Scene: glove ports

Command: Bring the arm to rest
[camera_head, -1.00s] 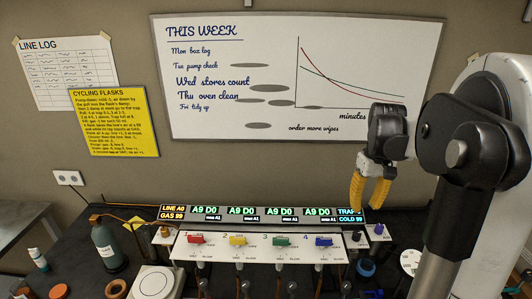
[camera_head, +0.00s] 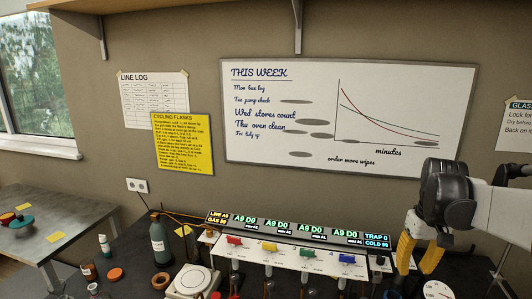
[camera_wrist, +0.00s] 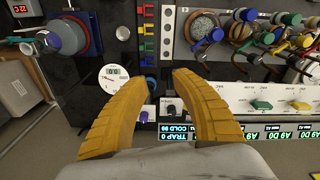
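My gripper (camera_head: 404,270) has yellow ribbed fingers and hangs point-down at the right end of the instrument panel (camera_head: 290,258) in the head view. In the wrist view my gripper (camera_wrist: 159,76) has its two fingers curved towards each other with a clear gap between the tips. It is open, and nothing is held between the fingers. My arm enters from the right edge of the head view, and most of it is out of frame.
The panel carries coloured valve handles, such as a red one (camera_head: 234,240), below a lit display strip (camera_head: 300,231). A green-grey bottle (camera_head: 160,242) and a white round-topped device (camera_head: 193,280) stand to its left. A whiteboard (camera_head: 345,115) hangs behind. A grey table (camera_head: 60,215) is at far left.

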